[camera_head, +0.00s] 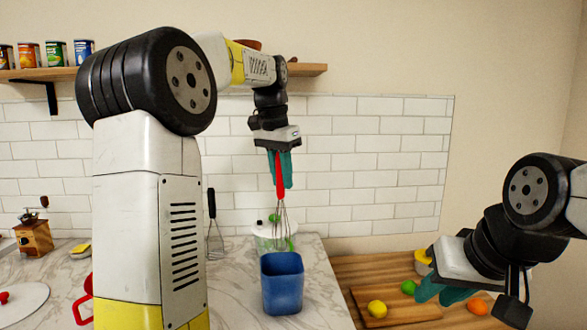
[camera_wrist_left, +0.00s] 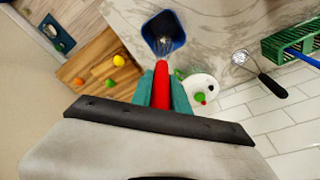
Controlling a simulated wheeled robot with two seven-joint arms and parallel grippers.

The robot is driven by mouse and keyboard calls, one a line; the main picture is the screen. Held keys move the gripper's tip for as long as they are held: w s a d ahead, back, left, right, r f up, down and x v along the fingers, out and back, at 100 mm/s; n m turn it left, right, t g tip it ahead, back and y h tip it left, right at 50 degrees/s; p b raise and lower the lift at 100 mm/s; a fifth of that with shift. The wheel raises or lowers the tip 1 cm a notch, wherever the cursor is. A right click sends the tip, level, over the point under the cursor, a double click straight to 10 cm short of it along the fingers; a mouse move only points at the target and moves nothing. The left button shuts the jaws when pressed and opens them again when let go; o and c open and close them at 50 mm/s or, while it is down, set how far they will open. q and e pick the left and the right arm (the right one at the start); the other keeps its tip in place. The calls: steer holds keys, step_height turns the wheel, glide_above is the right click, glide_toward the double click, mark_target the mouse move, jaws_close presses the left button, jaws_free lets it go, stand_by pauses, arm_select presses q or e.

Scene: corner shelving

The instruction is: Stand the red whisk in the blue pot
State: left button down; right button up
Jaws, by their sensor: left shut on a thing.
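The red whisk's handle (camera_head: 279,178) points up and its wires (camera_head: 282,222) hang down, roughly upright. My left gripper (camera_head: 281,168) is shut on the handle, high above the counter. The blue pot (camera_head: 282,284) stands upright and open-topped on the marble counter. In the head view the wire tips are just above its back rim. In the left wrist view the red handle (camera_wrist_left: 161,84) runs from my fingers and the wires overlap the blue pot's opening (camera_wrist_left: 164,31); their depth is hard to judge. My right gripper (camera_head: 441,291) is empty, its fingers apart, over the wooden board.
A cutting board (camera_head: 395,313) with fruit is at right. A wall shelf (camera_head: 305,70) is above.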

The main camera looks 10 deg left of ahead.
mark_target(278, 185)
arm_select(q)
steer(key=shift+f, duration=5.3)
steer(key=c, duration=1.2)
jaws_free()
steer(key=shift+r, duration=0.1)
steer(key=r, duration=0.4)
steer(key=s+r, duration=0.1)
steer(key=r, duration=0.2)
steer(key=shift+a, duration=0.3)
steer(key=shift+s+r, duration=0.1)
steer(key=shift+r, duration=0.15)
